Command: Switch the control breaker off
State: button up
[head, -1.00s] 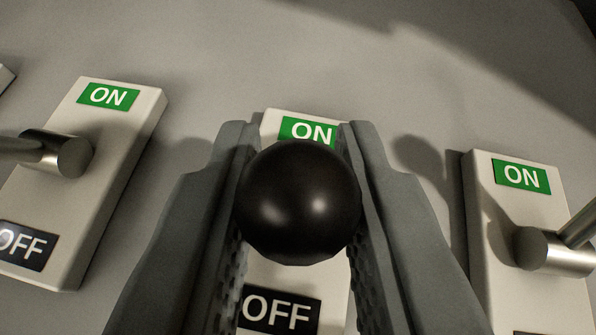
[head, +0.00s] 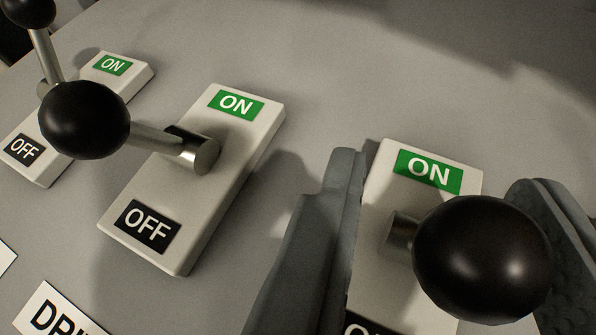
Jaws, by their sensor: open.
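Several pale breaker plates with green ON and black OFF labels are mounted on a grey panel. The breaker at my gripper (head: 440,240) has its plate (head: 388,185) at lower right. Its lever ends in a black ball knob (head: 483,262), which sits between my open fingers and hides much of the lever and plate. The left finger is clearly apart from the knob; I cannot tell whether the right one touches it. The OFF label there is mostly cut off. No label naming this breaker shows, so I cannot tell whether it is the control one.
A second breaker (head: 165,210) stands to the left, its black-knobbed lever (head: 85,119) sticking out leftward. Another breaker (head: 55,155) lies farther left, with a further lever and knob (head: 28,10) above it. A partly cut-off label (head: 55,312) reads "DRI". The panel above is bare.

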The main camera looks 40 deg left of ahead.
jog(key=v, duration=1.7)
jog(key=shift+r, duration=0.2)
jog(key=shift+o, duration=0.2)
jog(key=shift+s, duration=0.1)
